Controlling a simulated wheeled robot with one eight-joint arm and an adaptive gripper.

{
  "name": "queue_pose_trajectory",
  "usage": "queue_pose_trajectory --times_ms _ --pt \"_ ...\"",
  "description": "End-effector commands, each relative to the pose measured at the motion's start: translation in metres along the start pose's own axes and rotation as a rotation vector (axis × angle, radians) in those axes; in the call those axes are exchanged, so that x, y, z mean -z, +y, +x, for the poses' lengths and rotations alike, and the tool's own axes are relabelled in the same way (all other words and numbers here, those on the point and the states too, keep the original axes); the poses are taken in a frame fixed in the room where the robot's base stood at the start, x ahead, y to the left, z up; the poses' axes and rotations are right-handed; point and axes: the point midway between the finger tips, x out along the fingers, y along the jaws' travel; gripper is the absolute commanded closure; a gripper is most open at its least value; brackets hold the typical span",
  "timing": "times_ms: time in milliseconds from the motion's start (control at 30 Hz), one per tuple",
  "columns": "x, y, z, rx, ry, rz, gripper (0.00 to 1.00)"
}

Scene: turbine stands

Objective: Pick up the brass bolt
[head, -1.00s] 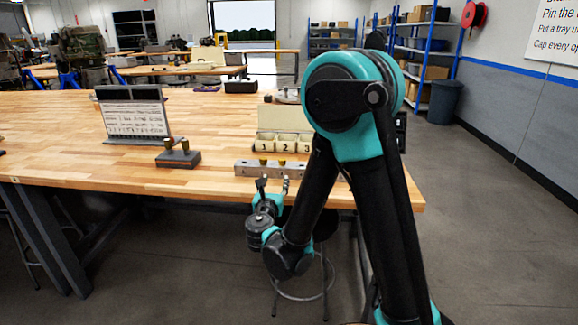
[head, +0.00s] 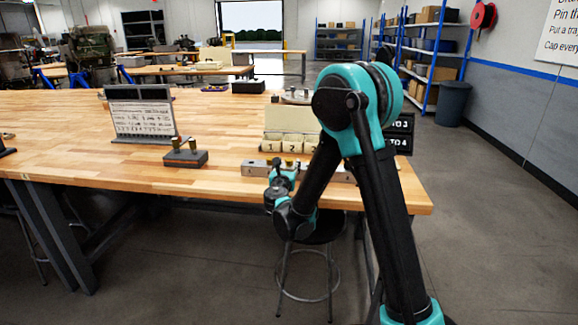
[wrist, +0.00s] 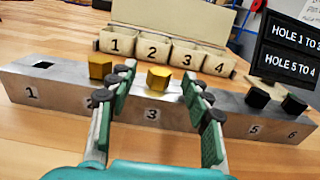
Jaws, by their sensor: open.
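A grey metal block (wrist: 55,85) with numbered positions lies on the bench; in the head view its left end (head: 252,167) shows past my arm. One brass bolt (wrist: 159,77) stands upright at position 3. Another brass bolt (wrist: 100,66) stands at position 2, partly behind my left finger. Hole 1 is an empty square opening. Black bolts (wrist: 257,97) (wrist: 294,104) stand at 5 and 6. My gripper (wrist: 158,85) is open, its fingers either side of the position 3 bolt in the picture; contact cannot be told. Position 4 is hidden by the right finger.
A bin row (wrist: 157,50) numbered 1 to 4 stands behind the block. A black sign (wrist: 290,50) at right reads "HOLE 1 TO 3" and "HOLE 5 TO 4". A dark block with brass pins (head: 186,158) and a printed board (head: 142,118) stand left.

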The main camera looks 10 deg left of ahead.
Motion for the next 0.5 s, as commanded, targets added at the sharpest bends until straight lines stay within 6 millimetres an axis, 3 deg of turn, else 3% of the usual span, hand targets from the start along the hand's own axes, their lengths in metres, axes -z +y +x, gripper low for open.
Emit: queue_pose_trajectory --times_ms 200,433,500 --pt "0.0 -0.001 0.03 0.001 0.0 0.0 0.51" --pt "0.0 0.0 0.033 0.0 0.0 0.0 0.51" --pt "0.0 0.0 0.033 0.0 0.0 0.0 0.57"
